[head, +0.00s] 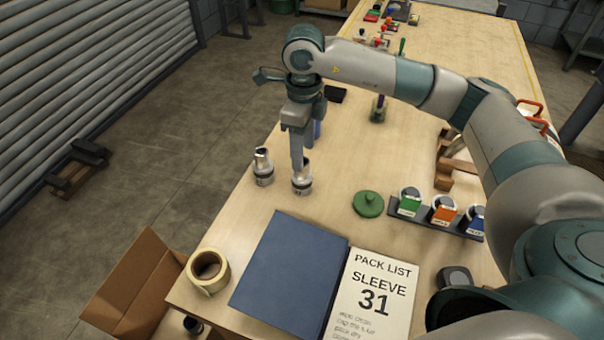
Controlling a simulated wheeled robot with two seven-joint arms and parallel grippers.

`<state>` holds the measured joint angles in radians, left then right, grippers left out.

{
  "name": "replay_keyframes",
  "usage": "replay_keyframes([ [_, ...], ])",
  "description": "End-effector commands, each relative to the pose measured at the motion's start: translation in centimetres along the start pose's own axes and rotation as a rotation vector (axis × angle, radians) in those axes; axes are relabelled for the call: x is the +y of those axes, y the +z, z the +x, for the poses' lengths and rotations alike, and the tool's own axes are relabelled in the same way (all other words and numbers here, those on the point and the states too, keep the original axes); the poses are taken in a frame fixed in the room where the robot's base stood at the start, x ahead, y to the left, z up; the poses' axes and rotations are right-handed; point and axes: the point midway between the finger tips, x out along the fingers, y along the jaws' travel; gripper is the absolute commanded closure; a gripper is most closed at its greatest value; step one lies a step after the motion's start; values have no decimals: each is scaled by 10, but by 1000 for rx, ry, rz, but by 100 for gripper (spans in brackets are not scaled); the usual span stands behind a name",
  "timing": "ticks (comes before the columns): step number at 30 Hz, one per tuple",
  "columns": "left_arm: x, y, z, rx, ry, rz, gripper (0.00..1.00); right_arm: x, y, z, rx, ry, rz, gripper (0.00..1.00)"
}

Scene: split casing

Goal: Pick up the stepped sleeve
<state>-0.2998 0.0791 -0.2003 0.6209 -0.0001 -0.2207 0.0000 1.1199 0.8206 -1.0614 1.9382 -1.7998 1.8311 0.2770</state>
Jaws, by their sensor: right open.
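Two small silvery metal parts with dark bands near their bases stand upright on the table's left side. The left part (264,179) has a narrower top on a wider base. The right part (302,187) is directly below my right gripper and partly covered by it. I cannot tell which of them is the stepped sleeve. My right gripper (298,166) points down, open, its fingers at the top of the right part; whether they touch it is unclear. My left gripper is not in view.
A blue folder (285,270), pack list sheet (372,300) and tape roll (208,270) lie in front. A green lidded thing (368,204) and a rack of labelled cups (432,222) stand to the right. The table (225,227) ends just left of the metal parts.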

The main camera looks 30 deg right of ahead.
Motion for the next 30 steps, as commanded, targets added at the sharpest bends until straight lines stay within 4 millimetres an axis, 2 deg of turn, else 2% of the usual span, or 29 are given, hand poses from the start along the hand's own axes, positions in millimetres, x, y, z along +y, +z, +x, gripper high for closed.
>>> replay_keyframes([
  [17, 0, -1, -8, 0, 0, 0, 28, -1, 1, 9, 1, 1, 2, 50],
  [24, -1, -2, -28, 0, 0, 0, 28, -5, 4, 29, 3, 2, 2, 50],
  [30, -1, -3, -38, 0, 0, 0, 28, -6, 5, 52, 1, 2, 1, 50],
])
